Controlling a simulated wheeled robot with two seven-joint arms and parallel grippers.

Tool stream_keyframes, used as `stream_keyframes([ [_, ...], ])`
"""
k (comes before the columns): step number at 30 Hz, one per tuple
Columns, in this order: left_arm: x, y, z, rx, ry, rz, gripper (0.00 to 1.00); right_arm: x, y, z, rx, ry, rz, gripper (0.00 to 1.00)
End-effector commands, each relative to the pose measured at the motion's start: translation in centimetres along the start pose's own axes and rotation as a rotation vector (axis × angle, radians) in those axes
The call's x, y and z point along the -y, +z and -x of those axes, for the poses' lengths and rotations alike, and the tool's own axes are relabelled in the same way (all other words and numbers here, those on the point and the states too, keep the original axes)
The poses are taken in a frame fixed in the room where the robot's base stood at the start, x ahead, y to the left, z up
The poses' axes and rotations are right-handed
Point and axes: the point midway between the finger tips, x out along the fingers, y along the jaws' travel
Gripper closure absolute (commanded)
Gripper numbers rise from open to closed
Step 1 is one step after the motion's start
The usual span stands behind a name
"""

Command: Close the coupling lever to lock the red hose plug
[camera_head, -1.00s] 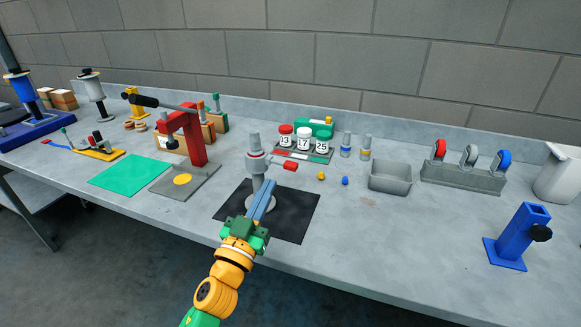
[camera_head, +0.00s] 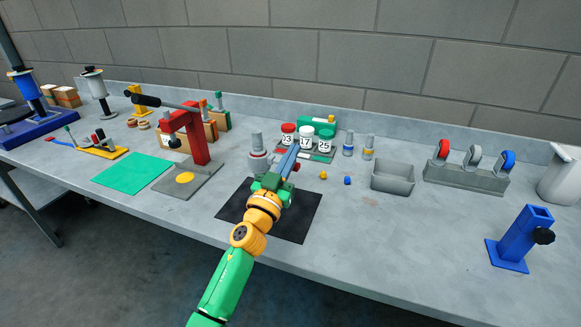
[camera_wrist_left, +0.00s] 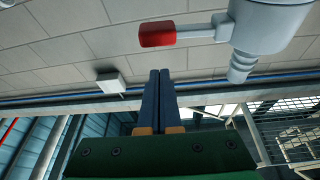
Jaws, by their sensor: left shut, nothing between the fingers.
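A grey coupling (camera_head: 257,142) stands upright on the black mat (camera_head: 302,215) in the head view. It also shows in the left wrist view as a grey body (camera_wrist_left: 272,22) with a side lever ending in a red grip (camera_wrist_left: 157,34). The lever sticks out sideways from the body. My left gripper (camera_head: 292,150) is shut and empty, its blue-grey fingers just right of the coupling and hiding most of the lever in the head view. In the wrist view the fingertips (camera_wrist_left: 160,72) lie apart from the red grip in the picture. I cannot make out a red hose plug.
A red press (camera_head: 193,140) stands to the left. Labelled jars (camera_head: 306,140) stand behind my gripper. Small yellow (camera_head: 323,175) and blue (camera_head: 348,181) pieces and a grey bin (camera_head: 392,177) are to the right. The table's front right is mostly clear up to a blue stand (camera_head: 523,238).

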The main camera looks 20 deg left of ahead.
Motion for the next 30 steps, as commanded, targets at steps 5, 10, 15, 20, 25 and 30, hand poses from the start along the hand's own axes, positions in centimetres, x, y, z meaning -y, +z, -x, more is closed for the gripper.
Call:
stream_keyframes([
  [5,-0.1,2.9,1.1,0.003,0.0,0.003,1.0,0.0,0.2,-2.2,0.0,0.0,0.0,0.5],
  [10,0.0,3.2,1.3,0.003,0.0,0.001,1.0,0.0,0.2,-2.3,0.0,0.001,0.0,0.5],
  [15,0.0,3.2,1.2,0.003,0.0,0.0,1.0,0.0,0.2,-2.2,0.0,0.001,0.0,0.5],
  [20,0.0,3.2,1.3,0.003,0.001,-0.004,1.0,-0.1,0.2,-2.2,0.0,0.002,0.0,0.5],
  [25,-0.1,3.5,1.4,0.004,0.013,-0.037,1.0,-0.1,0.2,-2.4,0.001,0.002,0.0,0.5],
  [30,-0.1,3.6,1.4,0.004,0.022,-0.064,1.0,-0.1,0.3,-2.4,0.001,0.002,0.0,0.5],
])
